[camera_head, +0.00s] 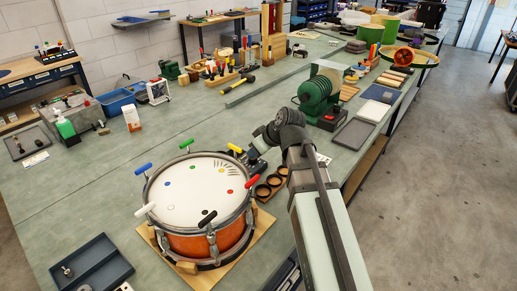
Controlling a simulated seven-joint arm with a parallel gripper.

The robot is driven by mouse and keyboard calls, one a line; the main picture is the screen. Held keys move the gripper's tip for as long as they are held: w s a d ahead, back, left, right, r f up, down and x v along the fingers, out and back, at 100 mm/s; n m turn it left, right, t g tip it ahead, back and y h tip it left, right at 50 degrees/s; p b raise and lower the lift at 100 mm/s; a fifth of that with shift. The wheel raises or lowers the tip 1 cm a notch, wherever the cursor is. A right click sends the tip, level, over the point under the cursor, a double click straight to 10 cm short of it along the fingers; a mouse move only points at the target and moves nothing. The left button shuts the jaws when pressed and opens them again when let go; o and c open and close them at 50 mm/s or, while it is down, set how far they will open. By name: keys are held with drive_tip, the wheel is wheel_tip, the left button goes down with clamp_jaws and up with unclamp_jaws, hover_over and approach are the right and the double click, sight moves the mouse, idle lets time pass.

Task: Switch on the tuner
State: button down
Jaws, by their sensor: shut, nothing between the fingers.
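The drum (174,225) stands on a wooden board at the front left, with an orange shell and a white head marked with coloured dots. Several coloured T-handled keys stand around its rim. My gripper (247,158) is just beyond and right of the drum's far rim, low over the bench; it is small here, shut and empty. I cannot surely tell which thing is the tuner. Small dark items lie close to my gripper, partly hidden by it and my wrist, and I cannot make out a switch or a lit display.
A wooden holder with dark round cups (268,187) sits right of the drum, near my arm. A green machine (317,94) and a grey tray (353,134) stand beyond. A dark blue tray (92,267) lies front left. The bench left of the drum is mostly clear.

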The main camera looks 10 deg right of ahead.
drive_tip(key=x, duration=0.5)
drive_tip(key=shift+s+d+f, duration=0.1)
drive_tip(key=shift+f, duration=1.9)
drive_tip(key=shift+s+d+f, duration=0.15)
drive_tip(key=shift+f, duration=0.25)
drive_tip(key=shift+r, duration=0.25)
drive_tip(key=shift+r, duration=0.6)
drive_tip(key=shift+r, duration=0.15)
